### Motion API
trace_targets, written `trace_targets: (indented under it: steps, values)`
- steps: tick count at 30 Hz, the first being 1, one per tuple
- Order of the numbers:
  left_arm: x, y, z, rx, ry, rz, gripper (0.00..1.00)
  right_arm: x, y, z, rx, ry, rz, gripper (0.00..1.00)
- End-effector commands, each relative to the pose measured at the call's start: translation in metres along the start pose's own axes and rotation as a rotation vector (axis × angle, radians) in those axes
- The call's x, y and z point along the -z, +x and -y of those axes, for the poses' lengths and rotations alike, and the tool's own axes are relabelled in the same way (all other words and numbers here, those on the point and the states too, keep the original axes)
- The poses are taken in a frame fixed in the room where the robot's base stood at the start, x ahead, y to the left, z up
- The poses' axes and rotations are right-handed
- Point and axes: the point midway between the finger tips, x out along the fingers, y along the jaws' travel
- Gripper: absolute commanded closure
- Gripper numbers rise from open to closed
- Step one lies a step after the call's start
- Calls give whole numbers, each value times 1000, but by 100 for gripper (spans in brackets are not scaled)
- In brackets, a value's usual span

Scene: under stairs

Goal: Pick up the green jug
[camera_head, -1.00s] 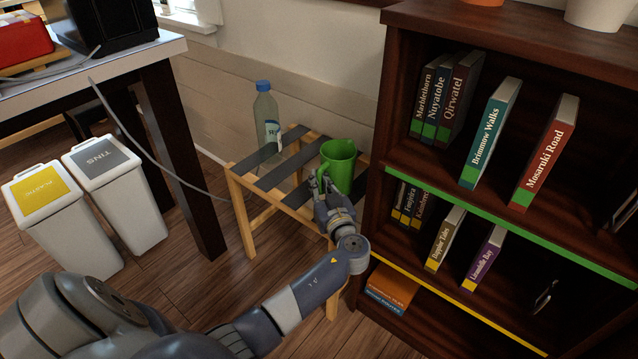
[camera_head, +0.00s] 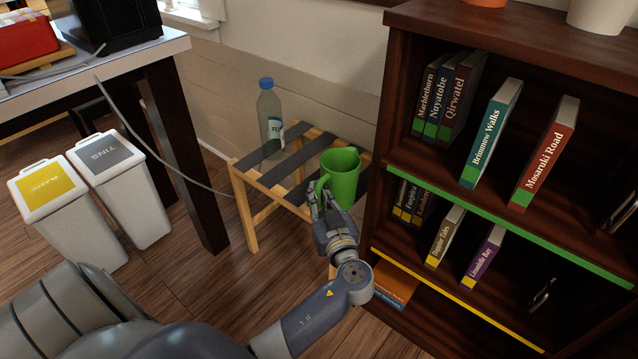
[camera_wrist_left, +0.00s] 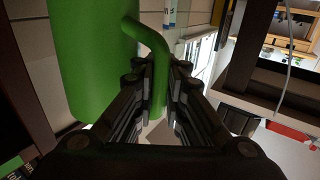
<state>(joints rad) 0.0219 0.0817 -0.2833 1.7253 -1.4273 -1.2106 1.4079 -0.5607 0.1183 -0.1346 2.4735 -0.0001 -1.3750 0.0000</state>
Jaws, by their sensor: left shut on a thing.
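The green jug (camera_head: 341,175) is upright at the right end of the slatted wooden stool, close to the bookshelf. My left gripper (camera_head: 322,197) is shut on the jug's handle, on the near left side of the jug. In the left wrist view the jug's body (camera_wrist_left: 92,60) fills the upper left, and its handle (camera_wrist_left: 160,70) runs down between the two fingers of my left gripper (camera_wrist_left: 155,105). The jug's base is partly hidden by the gripper, so I cannot tell whether it touches the stool. My right gripper is not in view.
A clear bottle with a blue cap (camera_head: 269,112) stands at the back of the stool (camera_head: 262,183). A dark bookshelf (camera_head: 398,150) rises close on the right. Two bins (camera_head: 125,190) and a table (camera_head: 170,45) are on the left.

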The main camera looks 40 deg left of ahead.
Motion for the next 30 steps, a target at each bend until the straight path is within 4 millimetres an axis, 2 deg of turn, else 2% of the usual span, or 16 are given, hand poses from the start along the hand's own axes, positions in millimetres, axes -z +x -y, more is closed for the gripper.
trace_targets:
  steps: [6,15,30]
  values:
    - [4,-25,10,0,-3,-3,100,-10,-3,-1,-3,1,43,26]
    - [7,-49,20,0,-3,-4,100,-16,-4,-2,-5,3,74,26]
    - [9,-64,27,1,-4,-5,100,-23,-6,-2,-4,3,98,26]
